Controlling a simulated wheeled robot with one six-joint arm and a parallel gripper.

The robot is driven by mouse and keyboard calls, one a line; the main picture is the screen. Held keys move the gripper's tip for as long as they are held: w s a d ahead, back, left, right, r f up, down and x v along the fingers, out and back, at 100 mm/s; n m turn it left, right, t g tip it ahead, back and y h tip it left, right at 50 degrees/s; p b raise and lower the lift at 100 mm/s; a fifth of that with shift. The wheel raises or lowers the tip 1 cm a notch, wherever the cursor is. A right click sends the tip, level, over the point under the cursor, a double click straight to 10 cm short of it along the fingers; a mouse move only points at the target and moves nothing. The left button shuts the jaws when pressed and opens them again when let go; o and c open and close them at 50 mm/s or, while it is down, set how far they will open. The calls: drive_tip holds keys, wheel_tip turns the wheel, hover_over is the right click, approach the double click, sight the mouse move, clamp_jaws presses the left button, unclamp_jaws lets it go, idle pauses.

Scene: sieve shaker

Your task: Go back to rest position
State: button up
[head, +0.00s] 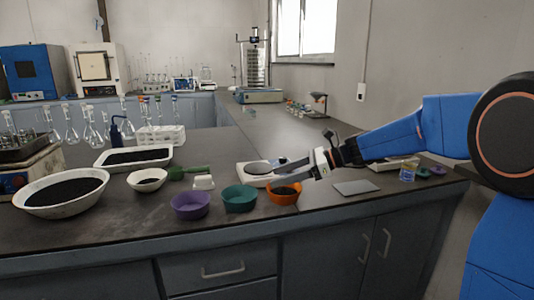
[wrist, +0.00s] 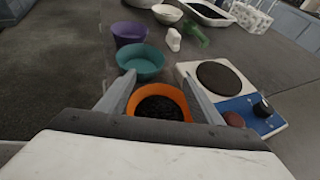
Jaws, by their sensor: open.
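My gripper (head: 285,170) is at the end of my blue arm, low over the bench near its front edge. In the wrist view its two fingers (wrist: 160,95) are spread apart and open, on either side of the orange bowl (wrist: 187,98) as seen from above. The orange bowl, which also shows in the head view (head: 285,198), holds dark granular material. I cannot tell whether the fingers touch its rim. Nothing is seen held between the fingers.
A teal bowl (head: 239,203) and a purple bowl (head: 191,210) stand left of the orange bowl. A hotplate (wrist: 232,86) with a round dark top is close by. A white bowl (head: 147,185), a tray (head: 133,166) and a large pan (head: 60,206) stand further left. A flat grey plate (head: 357,187) lies to the right.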

drive_tip(key=shift+s+d, duration=0.45)
drive_tip(key=shift+d, duration=0.05)
drive_tip(key=shift+s+a, duration=0.15)
drive_tip(key=shift+s, duration=0.15)
drive_tip(key=shift+s+d+f+n+h, duration=0.1)
drive_tip(key=shift+s+d+n+h, duration=0.1)
drive_tip(key=shift+s+n+h, duration=0.15)
drive_tip(key=s+d+f+n+t+h, duration=0.1)
drive_tip(key=s+d+f+n+h, duration=0.3)
drive_tip(key=s, duration=0.7)
drive_tip(key=s+d+f+n+t+h, duration=0.1)
drive_tip(key=s+d+f+n+h, duration=0.3)
drive_tip(key=s+d+n, duration=0.4)
drive_tip(key=s+d+f+n+t+h, duration=0.1)
drive_tip(key=s+d+f+n+h, duration=0.3)
drive_tip(key=s+d, duration=0.7)
drive_tip(key=s+n, duration=0.2)
drive_tip(key=s, duration=0.3)
drive_tip(key=shift+d+f+h, duration=0.3)
drive_tip(key=shift+d+h, duration=0.05)
